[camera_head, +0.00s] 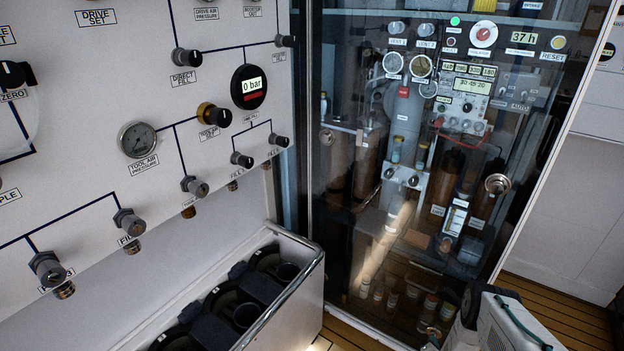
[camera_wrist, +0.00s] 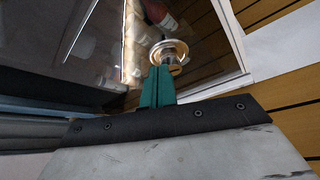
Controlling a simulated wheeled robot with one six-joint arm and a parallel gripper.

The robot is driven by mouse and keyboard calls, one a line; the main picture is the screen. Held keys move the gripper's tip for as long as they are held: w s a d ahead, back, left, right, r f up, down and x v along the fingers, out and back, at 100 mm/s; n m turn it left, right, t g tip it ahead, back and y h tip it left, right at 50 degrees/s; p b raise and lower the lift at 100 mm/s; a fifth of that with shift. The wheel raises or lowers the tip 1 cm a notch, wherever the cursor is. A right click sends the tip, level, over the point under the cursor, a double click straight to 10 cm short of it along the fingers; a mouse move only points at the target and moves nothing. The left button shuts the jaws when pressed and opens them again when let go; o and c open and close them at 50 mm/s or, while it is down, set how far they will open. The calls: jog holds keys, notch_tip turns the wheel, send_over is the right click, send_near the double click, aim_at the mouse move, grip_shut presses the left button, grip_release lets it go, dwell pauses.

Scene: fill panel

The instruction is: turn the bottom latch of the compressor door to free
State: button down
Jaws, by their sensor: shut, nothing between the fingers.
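The compressor door (camera_head: 350,235) is a tall clear panel in a frame, and it looks shut in the head view. In the wrist view the latch (camera_wrist: 168,50) is a round, pale metal disc with a knob at its centre, near the door's frame. My gripper (camera_wrist: 157,72) shows there as two teal fingers, closed together, with nothing between them. Their tips are right at the latch's lower left edge and overlap it in the picture; I cannot tell whether they touch. Another round latch (camera_head: 497,184) sits higher on the door's right side.
A white panel (camera_head: 80,130) with gauges and valves fills the left. A metal-railed bin (camera_head: 308,285) with dark cylinders stands in front of it, left of the door. Wooden floor (camera_head: 560,305) shows at the right. Bottles (camera_head: 430,302) stand behind the door.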

jog(key=shift+w+d, duration=0.6)
jog(key=shift+w, duration=0.35)
jog(key=shift+f, duration=0.25)
jog(key=shift+s+d, duration=0.2)
jog(key=shift+s+d+f, duration=0.1)
jog(key=shift+d+f, duration=0.05)
jog(key=shift+d, duration=0.05)
jog(key=shift+s+d+f, duration=0.2)
jog(key=shift+d+f, duration=0.1)
jog(key=shift+s+d+f, duration=0.1)
dwell(0.7)
